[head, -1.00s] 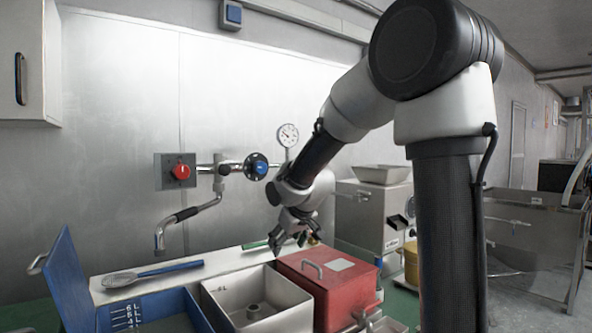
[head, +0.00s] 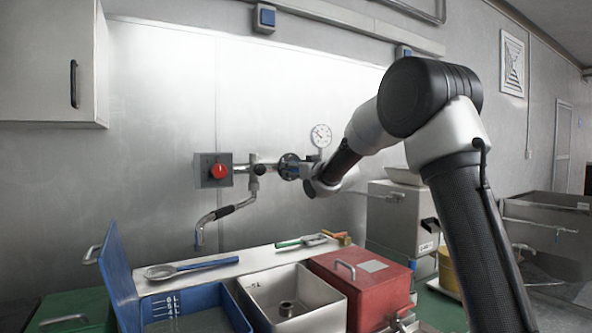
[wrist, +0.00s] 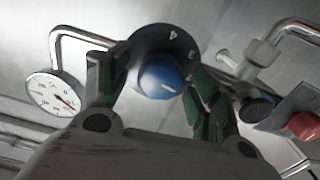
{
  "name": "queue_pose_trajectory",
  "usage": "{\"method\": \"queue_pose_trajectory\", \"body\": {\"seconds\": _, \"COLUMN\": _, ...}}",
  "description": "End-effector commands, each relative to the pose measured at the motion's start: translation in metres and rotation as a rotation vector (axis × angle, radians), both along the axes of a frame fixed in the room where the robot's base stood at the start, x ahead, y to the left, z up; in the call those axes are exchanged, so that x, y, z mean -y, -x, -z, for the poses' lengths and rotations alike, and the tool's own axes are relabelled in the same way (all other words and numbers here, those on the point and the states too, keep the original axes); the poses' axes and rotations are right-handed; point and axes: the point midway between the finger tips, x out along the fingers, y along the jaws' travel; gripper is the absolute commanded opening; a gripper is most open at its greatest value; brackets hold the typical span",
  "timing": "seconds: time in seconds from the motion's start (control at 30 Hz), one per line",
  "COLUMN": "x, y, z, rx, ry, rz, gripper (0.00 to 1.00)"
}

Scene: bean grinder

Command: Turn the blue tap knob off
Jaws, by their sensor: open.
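The blue tap knob (wrist: 160,76) sits on a black numbered dial in the wrist view, with a pale mark on its face. My gripper (wrist: 153,92) is open, with one finger on each side of the knob. I cannot tell whether the fingers touch it. In the head view, the black dial (head: 288,166) shows on the wall pipe at the tip of my arm. My wrist hides the blue knob there.
A red knob (head: 219,170) on a grey wall plate is left of the dial, with a spout (head: 220,212) hanging between. A round gauge (head: 320,135) stands just above right. Below are a grey sink (head: 258,287), a blue box (head: 242,317) and a red box (head: 378,293).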

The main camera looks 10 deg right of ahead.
Motion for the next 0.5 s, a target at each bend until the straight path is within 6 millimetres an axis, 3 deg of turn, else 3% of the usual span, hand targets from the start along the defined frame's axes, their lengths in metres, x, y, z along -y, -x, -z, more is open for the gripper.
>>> {"method": "queue_pose_trajectory", "body": {"seconds": 0.33, "x": -0.0021, "y": -0.0066, "z": 0.0, "rx": -0.001, "ry": 0.0, "rz": 0.0, "gripper": 0.63}}
{"method": "queue_pose_trajectory", "body": {"seconds": 0.5, "x": -0.002, "y": -0.0064, "z": 0.0, "rx": -0.001, "ry": 0.0, "rz": 0.001, "gripper": 0.34}}
